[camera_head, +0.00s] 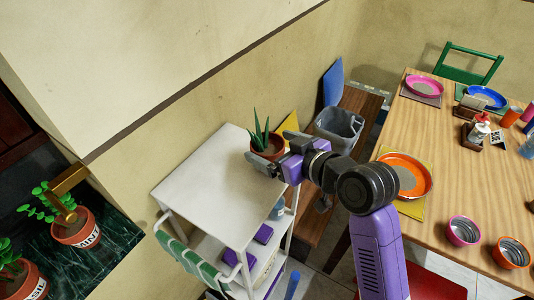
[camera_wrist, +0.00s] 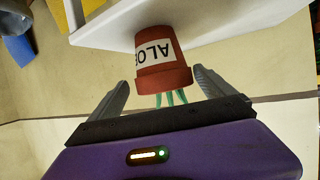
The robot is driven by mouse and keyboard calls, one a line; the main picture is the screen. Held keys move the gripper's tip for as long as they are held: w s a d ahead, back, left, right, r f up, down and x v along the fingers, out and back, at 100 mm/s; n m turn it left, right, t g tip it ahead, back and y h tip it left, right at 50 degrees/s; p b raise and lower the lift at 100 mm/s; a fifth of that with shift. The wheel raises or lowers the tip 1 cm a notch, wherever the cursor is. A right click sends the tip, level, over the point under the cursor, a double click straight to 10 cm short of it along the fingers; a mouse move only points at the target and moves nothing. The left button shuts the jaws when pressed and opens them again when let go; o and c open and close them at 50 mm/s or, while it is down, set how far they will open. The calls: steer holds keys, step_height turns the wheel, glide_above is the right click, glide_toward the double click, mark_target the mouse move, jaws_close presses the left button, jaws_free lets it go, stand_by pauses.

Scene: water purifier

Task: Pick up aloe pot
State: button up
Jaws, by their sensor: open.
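The aloe pot (camera_head: 268,147) is a terracotta pot with a green spiky plant, standing upright at the right edge of the white cart's top. In the wrist view the aloe pot (camera_wrist: 163,62) appears upside down, with a white label reading "ALO" and part of the word hidden. My gripper (camera_head: 274,152) is open beside the pot, its fingers overlapping the pot in the head view. In the wrist view my gripper (camera_wrist: 162,95) has one finger on each side of the pot, with gaps between. No firm contact shows.
The white cart's top (camera_head: 205,185) is otherwise bare. A grey bin (camera_head: 340,128) and wooden bench stand behind my arm. A wooden table (camera_head: 440,140) with plates and bowls is at right. Other potted plants (camera_head: 75,228) stand on a dark counter at lower left.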

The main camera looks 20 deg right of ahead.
mark_target(260, 143)
steer(key=shift+a+p+x, duration=0.15)
steer(key=shift+p+x, duration=0.15)
steer(key=shift+x, duration=0.85)
steer(key=shift+a+p+x, duration=0.15)
steer(key=shift+p+x, duration=0.1)
steer(key=shift+x, duration=0.9)
steer(key=shift+r, duration=0.15)
steer(key=c, duration=1.7)
